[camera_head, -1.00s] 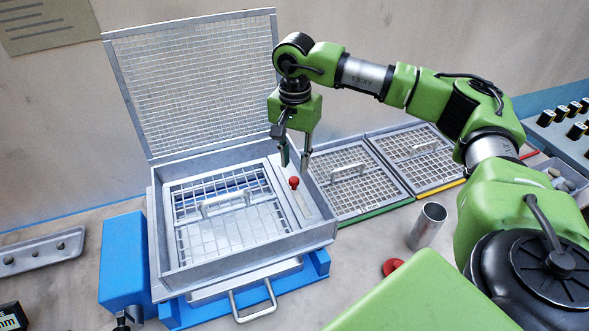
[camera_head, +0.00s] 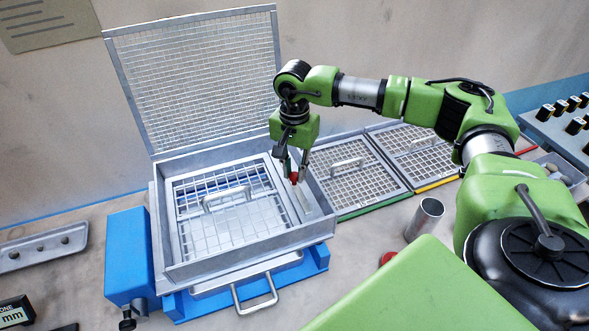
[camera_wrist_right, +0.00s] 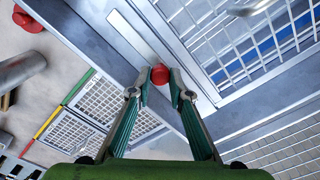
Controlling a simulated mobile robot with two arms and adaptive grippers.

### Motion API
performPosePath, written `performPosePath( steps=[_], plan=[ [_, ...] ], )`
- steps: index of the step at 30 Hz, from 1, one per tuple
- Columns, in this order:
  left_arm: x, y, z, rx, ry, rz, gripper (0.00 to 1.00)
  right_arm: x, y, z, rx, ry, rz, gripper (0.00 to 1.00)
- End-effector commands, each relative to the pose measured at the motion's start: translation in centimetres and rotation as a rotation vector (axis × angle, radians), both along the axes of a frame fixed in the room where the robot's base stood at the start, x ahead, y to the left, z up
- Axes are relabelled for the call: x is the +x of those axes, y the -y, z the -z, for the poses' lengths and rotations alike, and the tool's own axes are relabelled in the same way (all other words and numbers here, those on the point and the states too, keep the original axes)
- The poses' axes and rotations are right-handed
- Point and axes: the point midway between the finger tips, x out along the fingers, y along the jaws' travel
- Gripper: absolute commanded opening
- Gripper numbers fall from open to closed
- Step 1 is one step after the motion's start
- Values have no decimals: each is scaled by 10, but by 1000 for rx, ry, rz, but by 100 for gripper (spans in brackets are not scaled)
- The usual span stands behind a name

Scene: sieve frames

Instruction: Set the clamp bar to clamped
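The clamp bar is a pale strip (camera_head: 305,204) with a red knob (camera_head: 294,179), on the right side inside the grey open sieve box (camera_head: 238,251). My right gripper (camera_head: 295,174) points down into the box, with its fingertips on either side of the knob. In the right wrist view the knob (camera_wrist_right: 160,74) sits between the two fingertips of my right gripper (camera_wrist_right: 160,80), very close to both. Whether they press on it I cannot tell. The fingers partly hide the bar in the head view. My left gripper is not in view.
The mesh lid (camera_head: 200,75) stands raised at the back. A handled mesh screen (camera_head: 228,215) lies in the box. Framed sieves (camera_head: 358,178) lie to the right, with a metal cup (camera_head: 425,218) in front. A blue block (camera_head: 127,255) stands at left.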

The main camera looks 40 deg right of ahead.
Motion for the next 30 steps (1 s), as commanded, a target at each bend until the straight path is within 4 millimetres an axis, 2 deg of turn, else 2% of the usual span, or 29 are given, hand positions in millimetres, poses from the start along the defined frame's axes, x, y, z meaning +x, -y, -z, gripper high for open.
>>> performPosePath(
  steps=[9, 17, 18, 30],
  plan=[
    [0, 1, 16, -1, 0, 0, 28, 10, -42, 1, 4, 2, -5, 0],
    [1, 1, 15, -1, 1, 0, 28, 10, -43, -1, 6, 2, -4, 0],
    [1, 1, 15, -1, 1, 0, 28, 10, -44, -1, 7, 2, -5, 26],
    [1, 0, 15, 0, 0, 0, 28, 10, -41, 0, 2, 1, -2, 26]
  ],
)
